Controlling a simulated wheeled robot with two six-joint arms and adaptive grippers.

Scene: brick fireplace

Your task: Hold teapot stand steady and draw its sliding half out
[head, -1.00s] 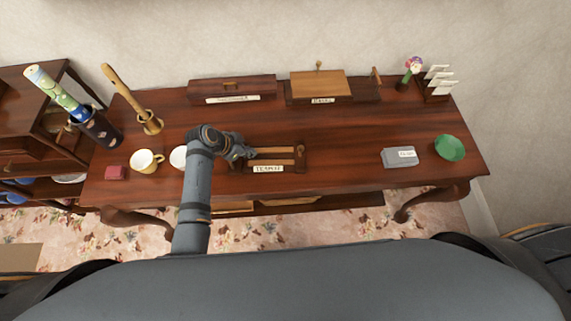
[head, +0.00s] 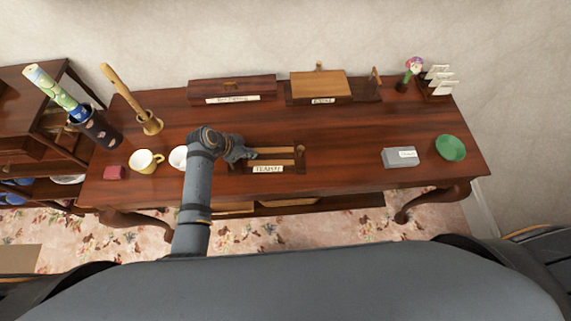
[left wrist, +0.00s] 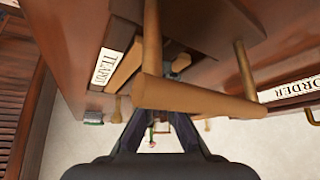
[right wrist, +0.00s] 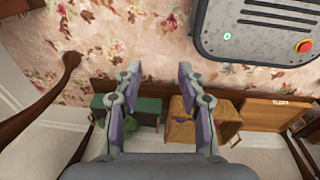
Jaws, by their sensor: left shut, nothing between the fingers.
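The teapot stand (head: 275,168) lies near the table's front edge, with a dark base, two lighter wooden slats (head: 273,150) and a TEAPOT label. The label also shows in the left wrist view (left wrist: 108,66). My left gripper (head: 252,154) is at the stand's left end, shut and empty. In the left wrist view a wooden bar handle on two posts (left wrist: 200,98) crosses in front of my left fingers and partly hides their tips; I cannot tell whether they touch it. My right gripper (right wrist: 158,72) is open and empty, away from the stand, and out of the head view.
A white cup (head: 179,156), a yellow cup (head: 146,161) and a small red block (head: 115,172) stand left of the stand. A grey box (head: 400,159) and a green bowl (head: 451,148) are at the right. Wooden boxes line the back. The table between stand and grey box is clear.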

